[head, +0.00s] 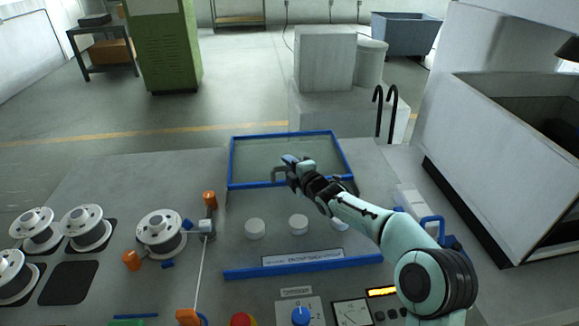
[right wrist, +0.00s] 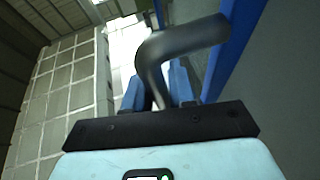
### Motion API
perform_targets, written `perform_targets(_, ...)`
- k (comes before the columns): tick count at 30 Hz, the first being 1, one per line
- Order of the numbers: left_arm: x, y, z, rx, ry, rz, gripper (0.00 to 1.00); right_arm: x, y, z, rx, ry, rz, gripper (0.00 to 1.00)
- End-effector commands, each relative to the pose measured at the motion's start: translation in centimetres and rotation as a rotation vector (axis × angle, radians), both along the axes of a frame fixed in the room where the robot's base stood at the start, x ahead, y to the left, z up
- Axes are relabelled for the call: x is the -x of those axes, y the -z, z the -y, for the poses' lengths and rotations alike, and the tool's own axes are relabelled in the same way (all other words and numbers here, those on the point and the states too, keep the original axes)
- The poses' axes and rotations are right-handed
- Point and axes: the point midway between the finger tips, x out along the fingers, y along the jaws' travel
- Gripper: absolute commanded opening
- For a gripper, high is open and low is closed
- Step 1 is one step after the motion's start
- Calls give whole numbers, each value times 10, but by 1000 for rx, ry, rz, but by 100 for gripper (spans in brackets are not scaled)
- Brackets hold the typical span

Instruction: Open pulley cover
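The pulley cover is a clear panel in a blue frame (head: 287,132), at the far side of the console in the head view. It stands clear of the pulley bay, where white pulleys (head: 298,224) show uncovered. A grey bent bar handle (head: 279,174) is by its near blue bar. My right gripper (head: 290,162) reaches over the cover from the right. In the right wrist view the handle (right wrist: 185,40) passes between the two blue fingers (right wrist: 157,88), which appear shut on it. The handle's contact area is partly hidden. My left gripper is not in view.
White spools (head: 160,230) and orange knobs (head: 131,260) stand at left on the console. A blue strip (head: 305,267) borders the bay's near side. Control knobs and a meter (head: 351,312) are in front. A large white machine (head: 500,150) flanks the right.

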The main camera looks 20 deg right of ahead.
Motion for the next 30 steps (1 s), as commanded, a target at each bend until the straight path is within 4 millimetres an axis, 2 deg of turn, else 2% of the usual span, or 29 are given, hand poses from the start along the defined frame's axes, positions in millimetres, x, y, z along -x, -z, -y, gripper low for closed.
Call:
perform_targets(10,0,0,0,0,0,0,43,1,-2,1,0,1,3,42)
perform_targets(14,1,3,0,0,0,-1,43,8,-3,2,1,1,3,42)
perform_targets(17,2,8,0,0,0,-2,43,23,-5,4,2,2,2,42)
perform_targets(24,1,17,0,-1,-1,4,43,74,-14,13,2,4,3,42)
perform_targets(30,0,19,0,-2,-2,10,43,110,-21,18,0,3,4,42)
